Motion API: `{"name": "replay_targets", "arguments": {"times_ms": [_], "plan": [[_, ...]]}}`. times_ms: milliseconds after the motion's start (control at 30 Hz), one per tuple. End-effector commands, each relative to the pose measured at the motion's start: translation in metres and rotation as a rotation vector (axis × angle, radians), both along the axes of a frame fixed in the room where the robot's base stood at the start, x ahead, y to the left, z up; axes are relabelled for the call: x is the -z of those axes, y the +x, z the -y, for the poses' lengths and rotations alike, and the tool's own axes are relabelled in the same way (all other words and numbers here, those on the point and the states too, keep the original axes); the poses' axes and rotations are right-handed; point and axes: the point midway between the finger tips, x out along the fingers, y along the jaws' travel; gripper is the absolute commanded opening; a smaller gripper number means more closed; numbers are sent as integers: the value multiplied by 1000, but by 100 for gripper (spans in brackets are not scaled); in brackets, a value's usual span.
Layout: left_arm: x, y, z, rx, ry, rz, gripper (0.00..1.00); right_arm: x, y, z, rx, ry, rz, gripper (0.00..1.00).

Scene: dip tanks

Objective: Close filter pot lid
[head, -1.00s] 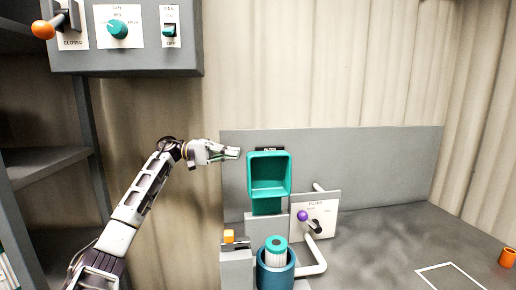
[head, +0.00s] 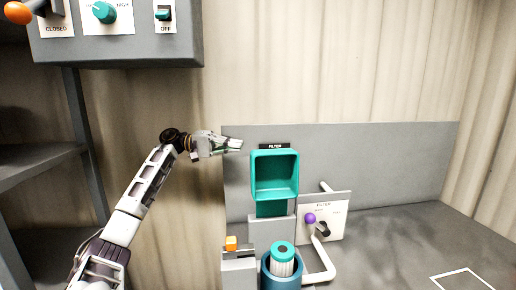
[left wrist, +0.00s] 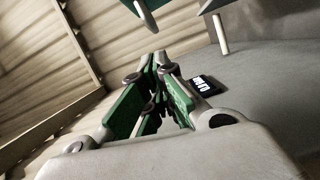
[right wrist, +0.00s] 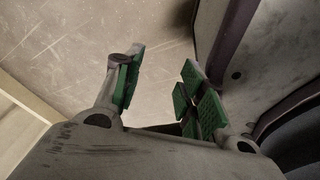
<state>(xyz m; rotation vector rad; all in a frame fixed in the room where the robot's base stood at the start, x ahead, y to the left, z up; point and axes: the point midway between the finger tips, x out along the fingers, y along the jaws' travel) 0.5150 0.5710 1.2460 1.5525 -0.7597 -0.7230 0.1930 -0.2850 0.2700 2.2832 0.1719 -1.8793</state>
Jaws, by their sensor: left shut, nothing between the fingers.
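The filter pot lid (head: 275,176) is a teal, box-like cover standing raised above the pot in the head view. The blue filter pot (head: 281,279) is open below it, with a white filter cartridge with a teal top (head: 282,258) inside. My left gripper (head: 240,145) is shut and empty, just left of the lid's upper left corner, with a small gap visible. In the left wrist view its green-padded fingers (left wrist: 160,85) are together, and a teal edge (left wrist: 140,15) shows above. My right gripper (right wrist: 160,85) is open and empty in the right wrist view, away from the pot.
A panel with a purple-knobbed valve (head: 310,218) stands right of the pot. An orange-topped latch or block (head: 231,243) is left of it. A grey control box (head: 120,45) hangs at upper left, above my left arm.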

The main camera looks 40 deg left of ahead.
Motion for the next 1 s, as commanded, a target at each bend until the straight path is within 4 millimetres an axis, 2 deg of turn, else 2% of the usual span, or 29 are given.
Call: {"name": "replay_targets", "arguments": {"times_ms": [267, 800, 1000], "plan": [[0, 8, 12, 2, 1, -1, 0, 0, -5, 3, -1, -3, -6, 40], [1, 46, 63, 1, 1, -1, 0, 0, -30, 17, -5, -16, -24, 40], [1, 55, 76, 1, 1, 1, 0, 1, -37, 23, -7, -23, -26, 40]]}}
